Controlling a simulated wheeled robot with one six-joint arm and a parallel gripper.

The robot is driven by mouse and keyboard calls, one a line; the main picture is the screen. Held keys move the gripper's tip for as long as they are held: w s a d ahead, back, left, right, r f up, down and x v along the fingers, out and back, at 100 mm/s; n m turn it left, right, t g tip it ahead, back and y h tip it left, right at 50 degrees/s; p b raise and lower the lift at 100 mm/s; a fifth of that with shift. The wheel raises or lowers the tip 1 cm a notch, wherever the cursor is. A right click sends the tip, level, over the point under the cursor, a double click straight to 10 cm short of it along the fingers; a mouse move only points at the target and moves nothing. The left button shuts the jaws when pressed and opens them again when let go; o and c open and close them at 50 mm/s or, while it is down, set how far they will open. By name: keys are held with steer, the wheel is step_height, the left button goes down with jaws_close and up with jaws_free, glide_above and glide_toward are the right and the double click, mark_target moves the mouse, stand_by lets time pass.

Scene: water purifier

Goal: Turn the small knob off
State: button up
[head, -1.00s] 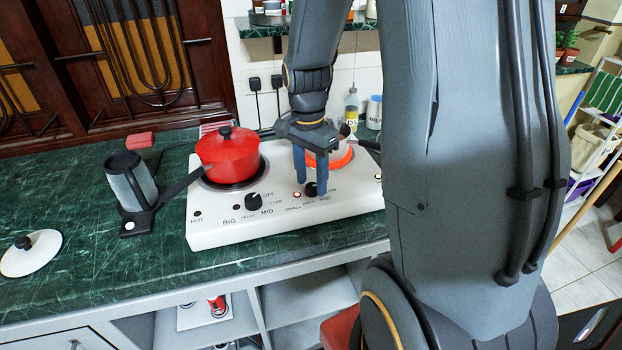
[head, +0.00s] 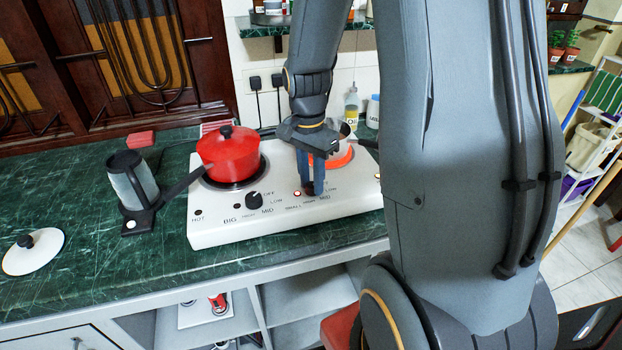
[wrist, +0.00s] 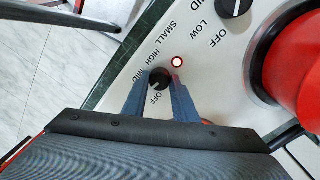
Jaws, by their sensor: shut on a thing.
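The white two-burner stove (head: 215,229) stands on the green counter. The small knob (wrist: 159,79) is black and round and sits beside the SMALL, HIGH, MID and OFF labels in the wrist view. My gripper (wrist: 162,85) is shut on it, one blue finger on each side; in the head view my gripper (head: 311,188) hides the knob. A lit red indicator (wrist: 177,62) sits next to the knob. The right burner (head: 341,156) glows orange-red, partly behind my gripper. The big knob (head: 254,201) is on the left of the panel and also shows in the wrist view (wrist: 234,7).
A red pot (head: 229,154) with a lid stands on the left burner, its handle pointing left. A grey pitcher (head: 134,182) and a white lid (head: 33,252) are on the counter to the left. Bottles (head: 351,106) stand behind the stove.

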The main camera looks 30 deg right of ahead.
mark_target(309, 185)
steer(key=n+p, duration=0.2)
steer(key=n, duration=0.2)
steer(key=shift+r+n, duration=0.1)
steer(key=shift+n, duration=0.2)
steer(key=shift+n+p, duration=1.2)
steer(key=shift+n, duration=1.1)
steer(key=o, duration=1)
steer(key=shift+o, duration=0.2)
steer(key=shift+w+a+r+b, duration=0.1)
steer(key=shift+r+b, duration=0.3)
steer(key=shift+r, duration=1.55)
steer(key=shift+a+r+b, duration=0.1)
steer(key=shift+r+b, duration=0.3)
steer(key=shift+r, duration=1.5)
